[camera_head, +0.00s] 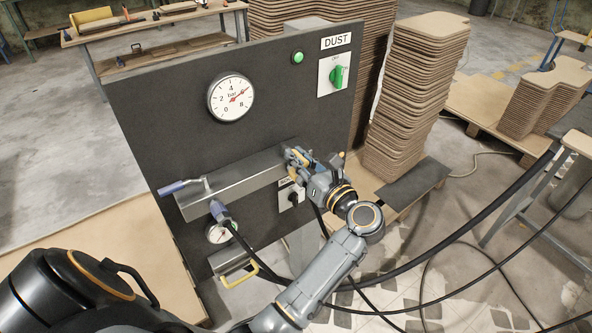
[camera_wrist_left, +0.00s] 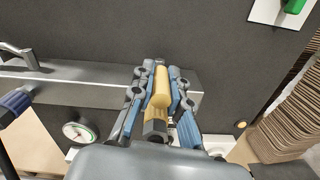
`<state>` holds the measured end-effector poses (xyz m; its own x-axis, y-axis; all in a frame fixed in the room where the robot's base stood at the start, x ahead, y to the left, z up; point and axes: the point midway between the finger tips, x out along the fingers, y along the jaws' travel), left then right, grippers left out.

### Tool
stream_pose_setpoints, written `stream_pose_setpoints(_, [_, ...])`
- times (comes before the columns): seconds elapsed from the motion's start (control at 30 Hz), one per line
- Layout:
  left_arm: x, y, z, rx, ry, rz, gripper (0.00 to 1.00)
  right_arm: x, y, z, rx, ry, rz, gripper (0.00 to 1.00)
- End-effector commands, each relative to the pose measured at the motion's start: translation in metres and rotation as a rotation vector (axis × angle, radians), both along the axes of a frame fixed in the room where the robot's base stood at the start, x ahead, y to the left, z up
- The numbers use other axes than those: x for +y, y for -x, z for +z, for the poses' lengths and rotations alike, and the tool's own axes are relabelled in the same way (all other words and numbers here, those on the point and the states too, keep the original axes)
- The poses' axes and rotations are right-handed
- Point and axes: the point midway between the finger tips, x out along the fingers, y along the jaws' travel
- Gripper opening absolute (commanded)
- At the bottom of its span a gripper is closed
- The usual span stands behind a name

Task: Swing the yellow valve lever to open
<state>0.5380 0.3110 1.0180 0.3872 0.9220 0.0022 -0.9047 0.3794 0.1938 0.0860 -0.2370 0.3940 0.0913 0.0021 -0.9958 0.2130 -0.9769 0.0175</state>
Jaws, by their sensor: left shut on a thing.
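The yellow valve lever (camera_wrist_left: 161,90) stands between the blue-grey fingers of my left gripper (camera_wrist_left: 160,80) in the left wrist view. The fingers are shut on it, one on each side. In the head view my left gripper (camera_head: 298,158) is at the right end of a grey metal housing (camera_head: 235,180) on the dark panel (camera_head: 170,110). There the fingers largely hide the lever. My right gripper does not show.
The panel carries a large pressure gauge (camera_head: 231,97), a green DUST switch (camera_head: 337,76) and a green button (camera_head: 298,57). A blue-handled lever (camera_head: 180,187) sticks out left. A yellow handle (camera_head: 240,276) is below. Stacked boards (camera_head: 415,90) stand right of the panel.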

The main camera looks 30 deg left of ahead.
Motion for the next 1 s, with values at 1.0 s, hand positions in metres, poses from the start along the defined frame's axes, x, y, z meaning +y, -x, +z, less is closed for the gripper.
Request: stream_pose_setpoints(1.0, [-0.0008, -0.0009, 0.0012, 0.002, 0.000, 0.016, 0.39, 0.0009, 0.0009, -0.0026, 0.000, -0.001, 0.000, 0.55])
